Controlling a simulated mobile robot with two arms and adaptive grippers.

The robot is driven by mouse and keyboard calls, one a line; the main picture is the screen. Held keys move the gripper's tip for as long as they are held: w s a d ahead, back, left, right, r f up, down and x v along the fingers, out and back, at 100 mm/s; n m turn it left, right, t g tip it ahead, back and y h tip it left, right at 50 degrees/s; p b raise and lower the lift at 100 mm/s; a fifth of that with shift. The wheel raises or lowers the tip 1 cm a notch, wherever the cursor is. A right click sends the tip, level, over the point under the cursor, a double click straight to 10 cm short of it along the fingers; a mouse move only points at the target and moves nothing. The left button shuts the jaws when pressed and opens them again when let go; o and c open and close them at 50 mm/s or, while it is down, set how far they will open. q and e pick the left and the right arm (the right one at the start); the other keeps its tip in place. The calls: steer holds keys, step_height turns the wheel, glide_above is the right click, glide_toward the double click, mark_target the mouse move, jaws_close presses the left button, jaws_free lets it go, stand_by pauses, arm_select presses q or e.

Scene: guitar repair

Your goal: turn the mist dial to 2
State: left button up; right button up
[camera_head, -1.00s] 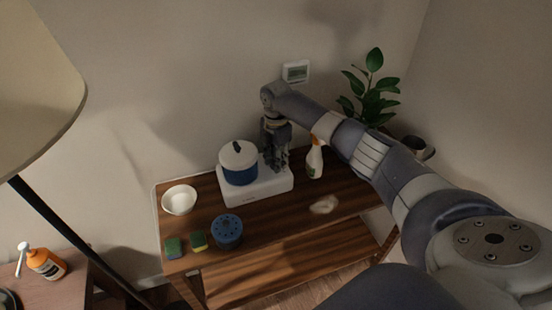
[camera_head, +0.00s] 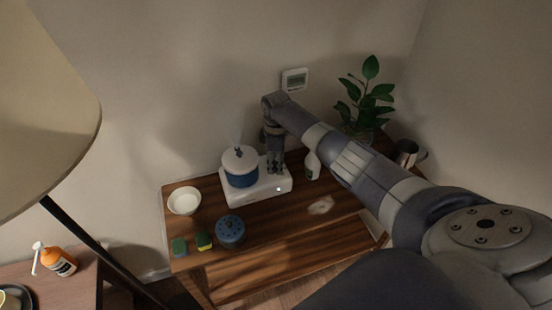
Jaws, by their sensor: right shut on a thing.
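The mist maker is a white base (camera_head: 240,197) with a blue tank (camera_head: 241,180) and a white lid (camera_head: 239,159) on it, standing on the wooden table. A faint pale plume rises above the lid. A small bluish-white light (camera_head: 278,189) shows on the front of the base. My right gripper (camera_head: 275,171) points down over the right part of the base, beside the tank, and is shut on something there. The dial itself is hidden by the gripper, so its setting cannot be read. My left gripper is out of view.
A spray bottle (camera_head: 312,166) stands close to the right of the base, under my right arm. A white bowl (camera_head: 184,201), sponges (camera_head: 204,240) and a blue round container (camera_head: 231,231) sit at the left and front. The wooden table's (camera_head: 270,222) front middle is mostly clear.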

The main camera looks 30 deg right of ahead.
steer(key=m+p, duration=0.2)
steer(key=m, duration=0.3)
steer(key=shift+r+m, duration=0.1)
steer(key=shift+m, duration=0.2)
steer(key=shift+m+p, duration=0.85)
steer(key=shift+m, duration=1.35)
steer(key=shift+w, duration=0.1)
steer(key=o, duration=1.1)
step_height(320, 180, up, 12)
steer(key=shift+f, duration=0.1)
